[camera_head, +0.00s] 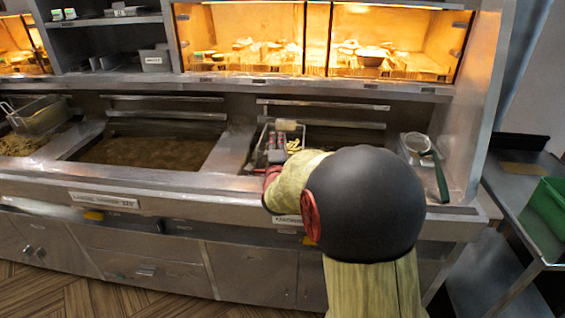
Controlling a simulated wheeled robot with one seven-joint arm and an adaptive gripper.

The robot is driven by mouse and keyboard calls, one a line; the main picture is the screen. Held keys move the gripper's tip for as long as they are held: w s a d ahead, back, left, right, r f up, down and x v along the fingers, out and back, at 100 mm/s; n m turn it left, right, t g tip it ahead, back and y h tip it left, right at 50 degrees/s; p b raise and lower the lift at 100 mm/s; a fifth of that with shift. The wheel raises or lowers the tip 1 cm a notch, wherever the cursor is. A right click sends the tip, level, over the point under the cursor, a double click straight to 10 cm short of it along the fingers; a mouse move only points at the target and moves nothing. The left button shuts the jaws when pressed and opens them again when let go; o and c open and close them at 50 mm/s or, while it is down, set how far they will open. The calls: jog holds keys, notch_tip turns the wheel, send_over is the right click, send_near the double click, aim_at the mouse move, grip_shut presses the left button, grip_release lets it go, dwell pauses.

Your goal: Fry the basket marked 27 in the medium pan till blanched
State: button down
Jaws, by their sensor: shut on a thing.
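My gripper (277,146) is over the right-hand fryer pan and shut on a wire basket (300,128). Pale yellow pieces (293,145) show in or just behind the basket. My arm hides much of the basket and of the right-hand pan (345,137), so I cannot tell how deep the basket sits. No number 27 can be read. The middle pan (150,150) is wide, holds brown oil and has no basket in it. A label (103,199) is on the front below it, too blurred to read surely.
Another basket (42,114) stands at the left pan (15,144). A round strainer with a green handle (438,174) lies on the right-hand ledge. A lit warming cabinet (320,40) is above the pans. A green crate (550,205) sits on the side table at right.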

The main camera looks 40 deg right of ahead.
jog(key=shift+r+p, duration=0.9)
jog(key=shift+r, duration=2.3)
